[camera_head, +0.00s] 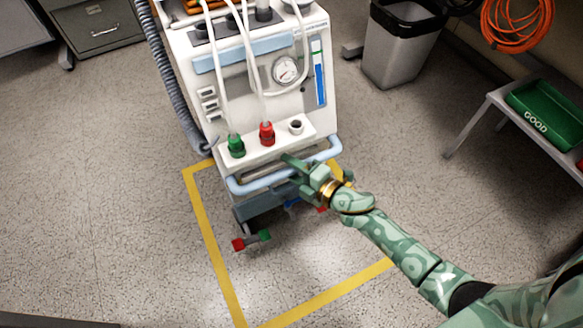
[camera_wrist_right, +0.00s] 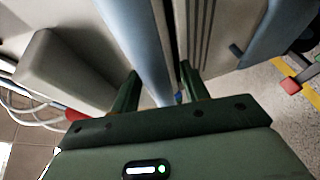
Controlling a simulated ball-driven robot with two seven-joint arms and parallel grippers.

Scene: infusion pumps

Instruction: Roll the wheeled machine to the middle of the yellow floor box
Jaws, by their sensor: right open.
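The wheeled machine (camera_head: 250,85) is a white cabinet with a dial gauge, hoses and red and green fittings. It stands upright over the far part of the yellow floor box (camera_head: 207,232) and hides the box's far edge. A light blue handle bar (camera_head: 262,182) runs across its lower front. My right gripper (camera_head: 298,170) is at the right part of this bar. In the right wrist view, its open fingers (camera_wrist_right: 158,75) lie either side of the blue bar (camera_wrist_right: 138,35). Whether they touch it is unclear. My left gripper is out of view.
Red and green casters (camera_head: 252,240) show under the machine's front. The near part of the box is bare floor. A grey bin (camera_head: 395,55) stands behind right, a metal table (camera_head: 490,105) with a green tray (camera_head: 540,108) at right, and a cabinet (camera_head: 95,25) at far left.

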